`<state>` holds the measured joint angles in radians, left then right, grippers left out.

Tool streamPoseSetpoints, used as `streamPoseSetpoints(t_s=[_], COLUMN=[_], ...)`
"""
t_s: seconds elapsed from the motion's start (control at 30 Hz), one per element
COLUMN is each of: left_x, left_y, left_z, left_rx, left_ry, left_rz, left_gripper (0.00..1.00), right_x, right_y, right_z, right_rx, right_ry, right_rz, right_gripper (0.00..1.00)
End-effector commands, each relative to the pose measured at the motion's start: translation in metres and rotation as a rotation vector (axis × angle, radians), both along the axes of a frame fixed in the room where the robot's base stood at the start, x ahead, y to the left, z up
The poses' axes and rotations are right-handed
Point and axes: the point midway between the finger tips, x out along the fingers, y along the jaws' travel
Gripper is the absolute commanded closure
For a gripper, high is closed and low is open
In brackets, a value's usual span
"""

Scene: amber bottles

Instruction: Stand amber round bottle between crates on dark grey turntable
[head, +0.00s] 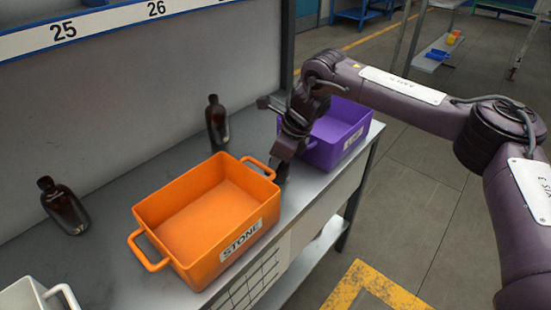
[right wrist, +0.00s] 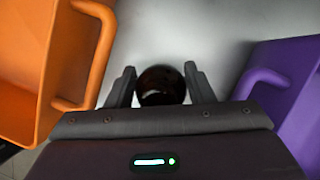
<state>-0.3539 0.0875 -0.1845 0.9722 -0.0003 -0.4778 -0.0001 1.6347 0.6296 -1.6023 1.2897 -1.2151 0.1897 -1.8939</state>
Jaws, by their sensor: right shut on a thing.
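The amber round bottle (right wrist: 160,84) shows from above in the right wrist view as a dark, glossy round shape between my two fingers. It is between the orange crate (head: 158,218) and the purple crate (head: 362,122). My right gripper (head: 281,172) reaches down into this gap and is shut on the bottle; its fingers (right wrist: 160,82) flank it on both sides. In the head view the gripper hides most or all of the bottle. Whether its base touches the bench cannot be told. No dark grey turntable is visible. My left gripper is not in view.
A second amber bottle (head: 217,124) stands at the back by the wall, and another (head: 64,208) stands at the left. Part of a white crate (head: 30,297) shows at the lower left. The crates' handles are close on both sides of my gripper. Bare grey bench (head: 110,250) lies left of the orange crate.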

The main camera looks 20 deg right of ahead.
Motion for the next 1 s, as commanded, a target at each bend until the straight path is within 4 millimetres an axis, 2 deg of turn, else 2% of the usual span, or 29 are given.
streamPoseSetpoints(t_s=[0.2,0.23,0.3,0.67,0.77,1.0], left_x=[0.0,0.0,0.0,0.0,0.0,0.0], left_y=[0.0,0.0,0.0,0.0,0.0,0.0], left_z=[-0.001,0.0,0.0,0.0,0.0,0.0], left_rx=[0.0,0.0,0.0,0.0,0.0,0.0], left_ry=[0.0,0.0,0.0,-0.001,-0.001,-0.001], left_rz=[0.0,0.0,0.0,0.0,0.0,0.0], left_gripper=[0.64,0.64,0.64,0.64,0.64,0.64], right_x=[0.0,0.0,0.0,-0.001,-0.003,-0.013], right_y=[0.0,0.0,0.0,-0.001,-0.005,-0.023], right_z=[-0.002,-0.002,-0.002,0.005,0.017,0.066], right_rx=[0.0,-0.001,-0.001,0.0,0.001,0.001], right_ry=[0.001,0.001,0.001,0.0,-0.002,-0.003], right_rz=[0.0,0.0,0.0,0.0,0.001,0.0], right_gripper=[0.77,0.5,0.42,0.42,0.42,0.42])
